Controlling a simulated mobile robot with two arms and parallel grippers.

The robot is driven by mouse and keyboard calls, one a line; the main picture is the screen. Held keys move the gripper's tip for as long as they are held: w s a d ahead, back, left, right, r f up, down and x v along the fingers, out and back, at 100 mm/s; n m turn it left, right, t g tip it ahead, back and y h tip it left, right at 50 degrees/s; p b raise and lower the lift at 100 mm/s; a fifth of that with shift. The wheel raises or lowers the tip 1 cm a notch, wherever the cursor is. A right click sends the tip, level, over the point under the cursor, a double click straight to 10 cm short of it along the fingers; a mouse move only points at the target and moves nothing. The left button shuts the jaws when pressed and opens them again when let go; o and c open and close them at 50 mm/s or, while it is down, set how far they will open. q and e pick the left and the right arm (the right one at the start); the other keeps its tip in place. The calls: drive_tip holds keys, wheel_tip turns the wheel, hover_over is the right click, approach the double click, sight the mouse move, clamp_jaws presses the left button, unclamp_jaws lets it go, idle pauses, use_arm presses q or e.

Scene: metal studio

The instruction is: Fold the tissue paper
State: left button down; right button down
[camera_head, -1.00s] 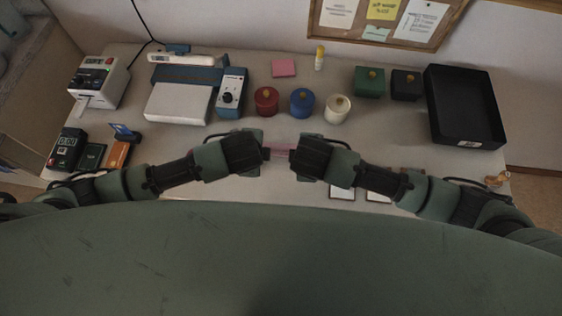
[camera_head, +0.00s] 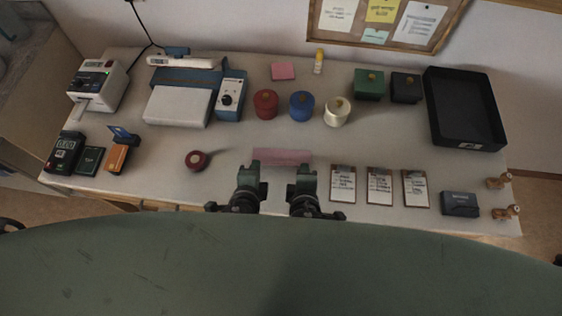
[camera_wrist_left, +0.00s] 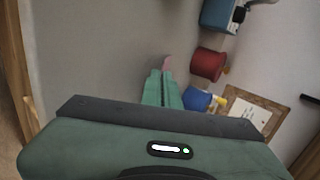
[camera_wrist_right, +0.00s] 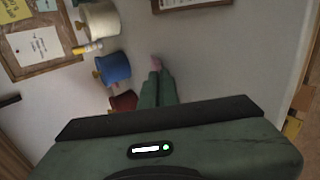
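The tissue paper (camera_head: 282,156) is a pink strip lying left to right near the front middle of the table. My left gripper (camera_head: 249,168) is at its left end and my right gripper (camera_head: 305,170) is at its right end. In the left wrist view the fingers are close together, with a small bit of pink tissue (camera_wrist_left: 167,62) at their tips. The right wrist view likewise shows pink tissue (camera_wrist_right: 156,62) at the closed fingertips. Both grippers appear shut on the tissue. The exact contact is small and partly hidden by the fingers.
A round red object (camera_head: 197,160) lies left of the tissue. Several clipboards, the first (camera_head: 343,184) close by, lie to the right. Red (camera_head: 266,104), blue (camera_head: 302,104) and white (camera_head: 337,111) spools stand behind. The table between spools and tissue is clear.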

use_arm(q)
drive_tip(key=c, duration=1.3)
unclamp_jaws()
use_arm(e)
drive_tip(key=c, duration=1.3)
unclamp_jaws()
use_arm(q)
drive_tip(key=s+r, duration=0.2)
drive_tip(key=r, duration=0.1)
drive_tip(key=s+r, duration=0.2)
drive_tip(key=r, duration=0.1)
drive_tip(key=s+r, duration=0.2)
drive_tip(key=r, duration=0.1)
use_arm(e)
drive_tip(key=s+r, duration=0.2)
drive_tip(key=r, duration=0.1)
drive_tip(key=s+r, duration=0.2)
drive_tip(key=r, duration=0.1)
drive_tip(key=s+r, duration=0.2)
drive_tip(key=r, duration=0.1)
